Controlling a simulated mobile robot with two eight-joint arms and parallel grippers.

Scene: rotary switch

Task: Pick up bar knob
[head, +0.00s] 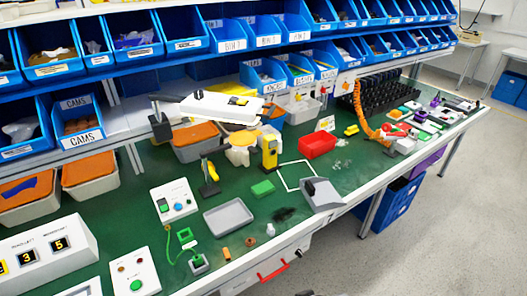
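I cannot single out the bar knob with certainty; the small parts are too small to tell. A dark patch of small items (285,213) lies right of the grey tray (229,216), which looks empty. Neither of my grippers is clearly in view.
Blue bins (150,30) fill the shelves behind. A white box with a green button (134,274) sits front left.

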